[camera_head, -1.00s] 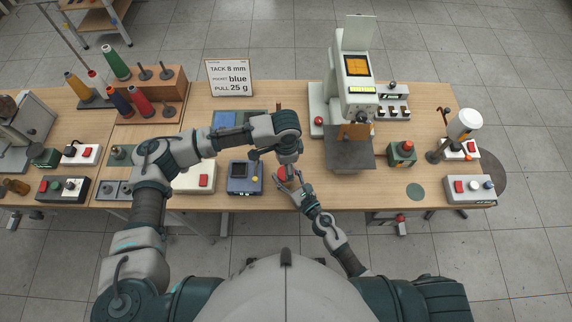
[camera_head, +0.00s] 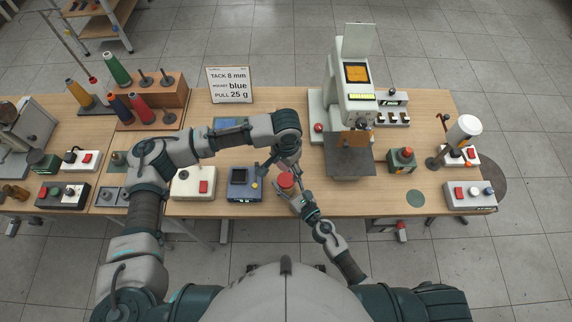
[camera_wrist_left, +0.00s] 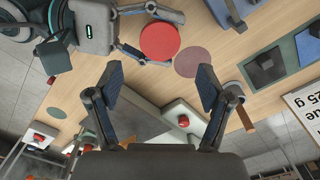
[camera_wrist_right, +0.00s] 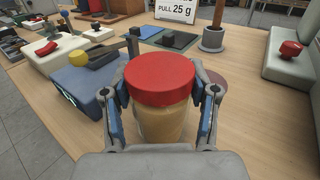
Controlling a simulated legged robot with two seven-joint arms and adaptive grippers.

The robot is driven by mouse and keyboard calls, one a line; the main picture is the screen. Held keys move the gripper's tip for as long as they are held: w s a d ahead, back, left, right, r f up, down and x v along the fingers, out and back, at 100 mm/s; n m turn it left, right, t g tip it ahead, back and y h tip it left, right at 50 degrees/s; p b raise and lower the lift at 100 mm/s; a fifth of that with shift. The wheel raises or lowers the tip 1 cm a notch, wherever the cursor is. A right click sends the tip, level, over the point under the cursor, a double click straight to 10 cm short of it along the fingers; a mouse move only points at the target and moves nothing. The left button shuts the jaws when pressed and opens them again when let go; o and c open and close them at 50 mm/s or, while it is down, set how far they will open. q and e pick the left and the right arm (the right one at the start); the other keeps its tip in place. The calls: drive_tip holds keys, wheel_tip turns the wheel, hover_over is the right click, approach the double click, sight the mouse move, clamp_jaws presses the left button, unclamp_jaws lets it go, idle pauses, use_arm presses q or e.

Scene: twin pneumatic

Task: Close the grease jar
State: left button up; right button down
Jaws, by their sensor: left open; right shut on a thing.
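The grease jar has a beige body (camera_wrist_right: 160,125) and a red lid (camera_wrist_right: 160,78). The lid sits level on top; I cannot tell how tightly. My right gripper (camera_wrist_right: 162,108) is shut around the jar body, one finger on each side, and holds it upright near the table's front edge. In the head view the red lid (camera_head: 286,180) shows above my right gripper (camera_head: 296,196). My left gripper (camera_wrist_left: 158,90) is open and empty. In the left wrist view the lid (camera_wrist_left: 160,41) lies beyond its fingertips, apart from them.
A mauve round mark (camera_wrist_left: 193,62) is on the table beside the jar. A blue device (camera_head: 243,184) with a yellow knob stands to the left. A white press machine (camera_head: 356,85) stands behind to the right. Bare table lies right of the jar.

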sight(286, 179)
use_arm(q)
wheel_tip(286, 179, down, 8)
drive_tip(key=shift+r, duration=0.2)
drive_tip(key=c, duration=1.2)
drive_tip(key=m, duration=0.6)
drive_tip(key=o, duration=1.3)
drive_tip(key=shift+r, duration=0.15)
